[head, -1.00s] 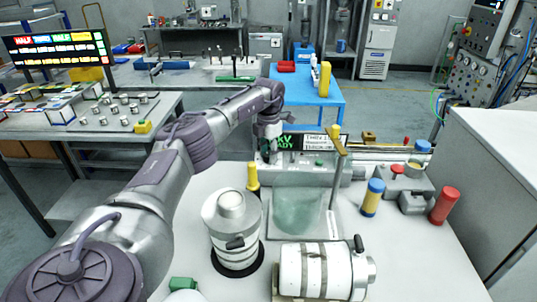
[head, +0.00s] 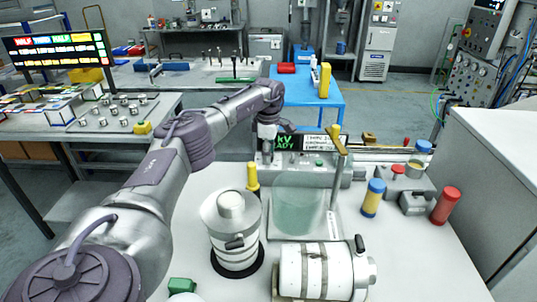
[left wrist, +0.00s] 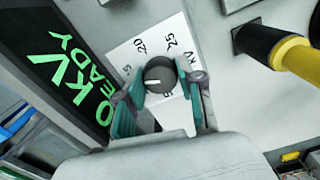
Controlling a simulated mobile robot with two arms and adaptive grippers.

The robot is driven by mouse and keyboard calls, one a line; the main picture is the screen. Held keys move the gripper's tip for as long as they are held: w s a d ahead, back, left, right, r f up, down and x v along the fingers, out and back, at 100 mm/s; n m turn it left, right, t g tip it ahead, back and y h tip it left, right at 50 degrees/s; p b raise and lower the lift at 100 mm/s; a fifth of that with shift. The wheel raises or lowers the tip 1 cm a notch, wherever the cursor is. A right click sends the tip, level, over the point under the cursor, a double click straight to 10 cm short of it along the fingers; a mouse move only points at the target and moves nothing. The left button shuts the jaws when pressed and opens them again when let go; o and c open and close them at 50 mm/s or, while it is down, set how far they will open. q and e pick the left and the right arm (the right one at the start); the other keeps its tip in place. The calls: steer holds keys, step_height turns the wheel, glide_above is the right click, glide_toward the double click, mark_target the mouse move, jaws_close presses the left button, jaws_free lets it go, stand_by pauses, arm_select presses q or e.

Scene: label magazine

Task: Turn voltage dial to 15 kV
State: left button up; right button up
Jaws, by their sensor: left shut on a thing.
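The voltage dial (left wrist: 159,75) is a dark round knob with a pale pointer line, on a white scale plate (left wrist: 130,52) in the left wrist view. The scale shows 20, 25 and kV; other numbers are partly covered. The pointer line faces the left of that picture. My left gripper (left wrist: 164,92) has a teal-padded finger on each side of the dial and is shut on it. In the head view my left gripper (head: 267,148) is at the back panel, and the dial is hidden behind it. My right gripper is not in view.
A dark display (left wrist: 62,70) beside the dial shows green text ending in "0 kV" and "EADY". A yellow-and-black handle (left wrist: 285,50) is close on the right.

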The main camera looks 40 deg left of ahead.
arm_select(q)
steer(key=shift+r+m, duration=0.1)
steer(key=shift+m, duration=0.5)
steer(key=o, duration=1.2)
steer(key=shift+c, duration=0.2)
step_height(320, 180, up, 12)
